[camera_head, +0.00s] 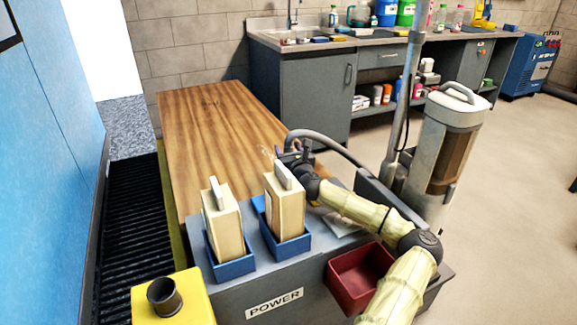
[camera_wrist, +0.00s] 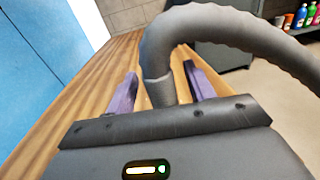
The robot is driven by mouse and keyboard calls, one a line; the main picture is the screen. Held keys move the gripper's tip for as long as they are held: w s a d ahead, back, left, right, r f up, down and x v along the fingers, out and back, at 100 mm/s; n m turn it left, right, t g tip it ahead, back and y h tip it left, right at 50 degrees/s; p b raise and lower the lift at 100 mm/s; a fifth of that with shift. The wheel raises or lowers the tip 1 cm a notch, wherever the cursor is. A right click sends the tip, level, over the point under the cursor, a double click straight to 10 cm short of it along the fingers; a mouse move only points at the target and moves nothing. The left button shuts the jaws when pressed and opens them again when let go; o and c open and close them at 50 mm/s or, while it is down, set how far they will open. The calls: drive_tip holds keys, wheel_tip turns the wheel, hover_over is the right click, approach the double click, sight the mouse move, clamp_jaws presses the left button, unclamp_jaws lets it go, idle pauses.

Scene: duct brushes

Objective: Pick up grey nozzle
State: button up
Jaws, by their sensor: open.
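A grey ribbed hose (camera_wrist: 235,30) arches across the wrist view and ends in a grey nozzle-like cuff (camera_wrist: 160,92) pointing down. My gripper (camera_wrist: 161,72) is open, with one purple finger on each side of that cuff and gaps visible between. The cuff's lower end is hidden behind my gripper body. In the head view my gripper (camera_head: 291,155) is over the near part of the wooden table, and the hose (camera_head: 335,143) curves from it to the right. A dark grey hollow cylinder (camera_head: 164,298) stands on a yellow block at the lower left.
Two cream box-shaped pieces with handles (camera_head: 224,228) (camera_head: 286,205) stand in blue holders on the grey POWER bench (camera_head: 240,297). A red bin (camera_head: 345,285) is at its right. A vacuum canister (camera_head: 452,125) stands behind. The wooden table top (camera_head: 215,125) is clear beyond my gripper.

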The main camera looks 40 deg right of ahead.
clamp_jaws()
wheel_tip(320, 180, up, 10)
drive_tip(key=p, duration=0.3)
drive_tip(key=shift+p, duration=0.3)
idle(0.5)
drive_tip(key=shift+r+p, duration=1.85)
drive_tip(key=shift+r, duration=0.65)
